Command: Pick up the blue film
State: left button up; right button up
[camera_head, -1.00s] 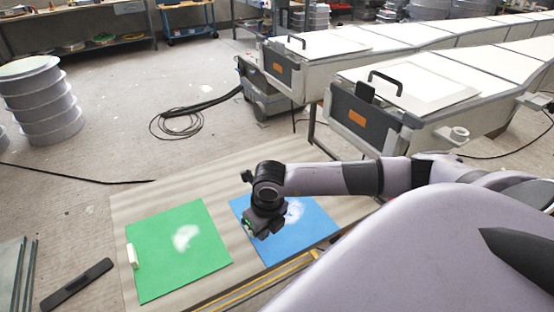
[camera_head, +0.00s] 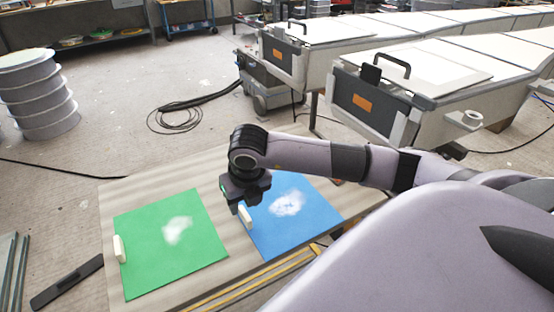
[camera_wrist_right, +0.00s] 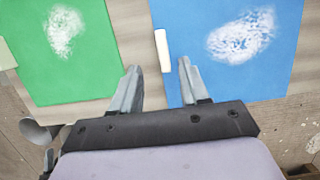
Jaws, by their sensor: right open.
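The blue film (camera_head: 302,217) is a flat square sheet with a white patch, lying on the board to the right of the green sheet. A small white block (camera_head: 245,216) sits at its left edge. My right gripper (camera_head: 243,205) is over that left edge, near the block. In the right wrist view the blue film (camera_wrist_right: 225,75) fills the upper right, with the white block (camera_wrist_right: 162,50) on its left edge. The right gripper (camera_wrist_right: 158,85) is open, its fingers apart and nothing between them but the view of the block beyond. My left gripper is not seen.
A green sheet (camera_head: 172,245) with a white patch and its own white block (camera_head: 119,249) lies to the left. Both sheets rest on a beige board (camera_head: 207,180). A dark bar (camera_head: 66,282) lies on the floor. Long moulds (camera_head: 400,95) stand behind.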

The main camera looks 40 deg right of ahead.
aim_at(245, 213)
jog(key=x, duration=0.6)
jog(key=shift+s+d, duration=0.1)
jog(key=shift+d, duration=0.1)
grip_shut()
